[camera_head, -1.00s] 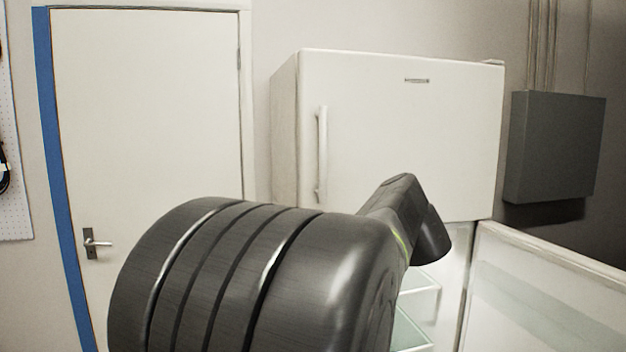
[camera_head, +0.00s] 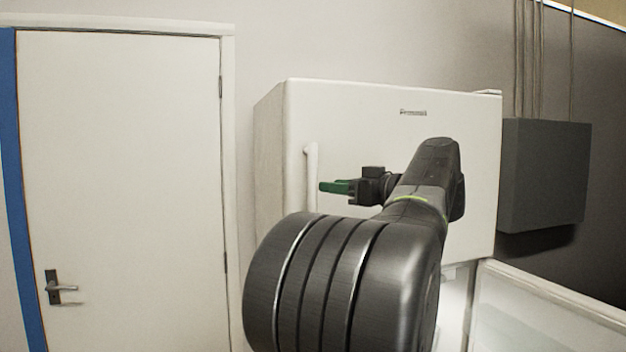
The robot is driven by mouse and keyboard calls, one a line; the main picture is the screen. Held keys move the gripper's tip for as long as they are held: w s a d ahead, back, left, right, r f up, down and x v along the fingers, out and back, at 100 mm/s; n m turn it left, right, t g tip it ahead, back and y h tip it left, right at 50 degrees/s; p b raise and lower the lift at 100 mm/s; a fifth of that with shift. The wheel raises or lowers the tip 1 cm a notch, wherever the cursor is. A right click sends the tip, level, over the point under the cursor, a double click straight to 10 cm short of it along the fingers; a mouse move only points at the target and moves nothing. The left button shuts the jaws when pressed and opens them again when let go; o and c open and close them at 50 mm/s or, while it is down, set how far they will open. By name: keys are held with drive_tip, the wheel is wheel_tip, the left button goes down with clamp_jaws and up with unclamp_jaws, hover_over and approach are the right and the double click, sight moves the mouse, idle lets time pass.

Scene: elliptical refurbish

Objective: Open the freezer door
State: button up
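The white freezer door (camera_head: 355,125) is the upper door of the fridge and is shut. Its white vertical handle (camera_head: 311,165) is on the door's left side, and my arm hides its lower end. My gripper (camera_head: 322,187) has green fingers pointing left, just right of the handle in the picture. I cannot tell whether it touches the handle or how far in front of the door it is. The fingers overlap in this view, so their opening does not show.
The lower fridge door (camera_head: 540,315) stands open at the lower right. A grey wall box (camera_head: 545,175) is right of the fridge. A white room door (camera_head: 120,180) with a lever handle (camera_head: 62,288) is shut at the left.

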sight(312, 184)
drive_tip(key=p+x, duration=0.1)
drive_tip(key=x, duration=0.6)
drive_tip(key=shift+p, duration=0.4)
drive_tip(key=shift+c, duration=0.2)
clamp_jaws()
